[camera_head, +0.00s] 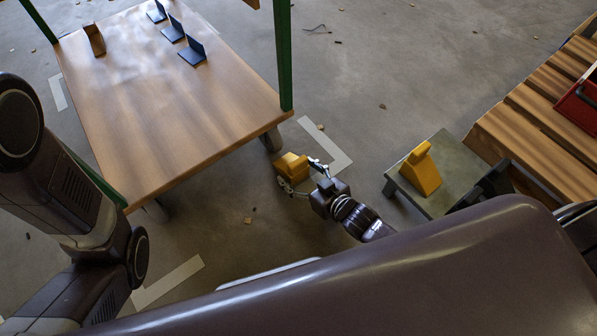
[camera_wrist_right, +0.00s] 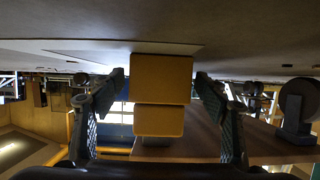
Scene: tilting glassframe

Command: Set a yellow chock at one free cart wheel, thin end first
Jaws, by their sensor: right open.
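One yellow chock (camera_head: 291,165) is on the floor near the wheel (camera_head: 271,139) at the cart's near right corner. Its thick end and handle face the right wrist camera (camera_wrist_right: 160,80). The thin end is hidden, and I cannot tell whether it touches the wheel. My right gripper (camera_head: 301,177) is open, with one finger on each side of this chock. A grey wheel (camera_wrist_right: 298,100) shows at the right in the right wrist view. A second yellow chock (camera_head: 420,171) stands on a small grey table. My left gripper is out of view.
The wooden cart top (camera_head: 170,105) has green posts (camera_head: 284,55) and carries several dark brackets (camera_head: 191,54) and a brown block (camera_head: 95,40). A slatted bench (camera_head: 540,110) with a red crate (camera_head: 580,105) stands right. White tape (camera_head: 325,145) marks the floor.

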